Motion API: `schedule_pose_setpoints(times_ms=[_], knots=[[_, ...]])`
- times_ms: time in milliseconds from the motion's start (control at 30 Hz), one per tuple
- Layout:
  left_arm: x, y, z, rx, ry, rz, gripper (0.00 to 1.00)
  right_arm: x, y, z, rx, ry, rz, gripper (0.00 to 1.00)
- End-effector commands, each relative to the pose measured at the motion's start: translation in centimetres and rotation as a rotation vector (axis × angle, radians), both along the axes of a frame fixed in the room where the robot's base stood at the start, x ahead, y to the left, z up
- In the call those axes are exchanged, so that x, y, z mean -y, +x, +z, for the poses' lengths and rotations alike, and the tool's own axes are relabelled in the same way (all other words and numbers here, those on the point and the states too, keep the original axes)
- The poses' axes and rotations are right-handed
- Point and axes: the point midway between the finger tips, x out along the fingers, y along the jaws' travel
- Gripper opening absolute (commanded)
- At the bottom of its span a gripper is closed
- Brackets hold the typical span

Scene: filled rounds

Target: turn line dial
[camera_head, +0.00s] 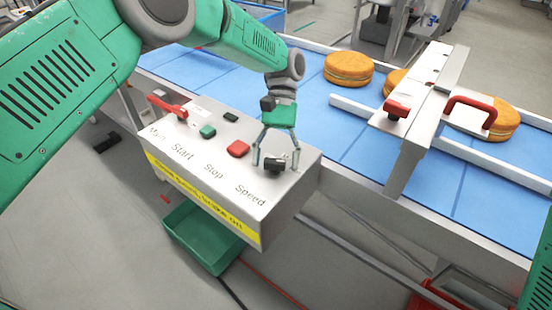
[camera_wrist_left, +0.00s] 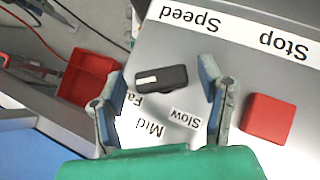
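The line dial is a black bar-shaped knob (camera_head: 274,165) at the Speed end of the grey control box (camera_head: 210,165). In the left wrist view the dial (camera_wrist_left: 172,78) has a white mark at its left end, on the side of the partly covered "Fa" label; "Mid" and "Slow" labels lie below it. My left gripper (camera_head: 275,158) is open above the box, with one finger on each side of the dial. In the left wrist view its fingers (camera_wrist_left: 160,92) stand apart with gaps to the dial. My right gripper is not in view.
A red Stop button (camera_head: 238,148), a green Start button (camera_head: 208,131) and a red Main lever (camera_head: 168,107) share the box top. Behind runs a blue conveyor (camera_head: 310,110) with filled rounds (camera_head: 348,68) and a metal gate (camera_head: 425,110). A green bin (camera_head: 205,240) sits below.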

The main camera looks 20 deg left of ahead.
Motion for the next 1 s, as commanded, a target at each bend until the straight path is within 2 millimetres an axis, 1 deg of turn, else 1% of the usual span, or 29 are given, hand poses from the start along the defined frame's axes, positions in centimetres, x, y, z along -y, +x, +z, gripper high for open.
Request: schedule_pose_setpoints(times_ms=[133,233,500,700,1000], knots=[[0.0,0.0,0.1,0.000,0.000,0.000,0.62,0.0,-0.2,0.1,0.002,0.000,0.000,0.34],[0.0,0.5,0.4,0.001,0.000,0.001,0.62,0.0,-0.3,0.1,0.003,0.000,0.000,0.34],[-0.4,3.3,2.9,0.001,0.000,0.000,0.62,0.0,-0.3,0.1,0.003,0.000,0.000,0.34],[-0.6,4.9,4.3,0.000,0.001,0.001,0.62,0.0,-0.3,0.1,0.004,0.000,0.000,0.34],[-0.7,5.6,5.1,-0.002,0.000,-0.001,0.62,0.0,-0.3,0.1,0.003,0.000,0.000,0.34]])
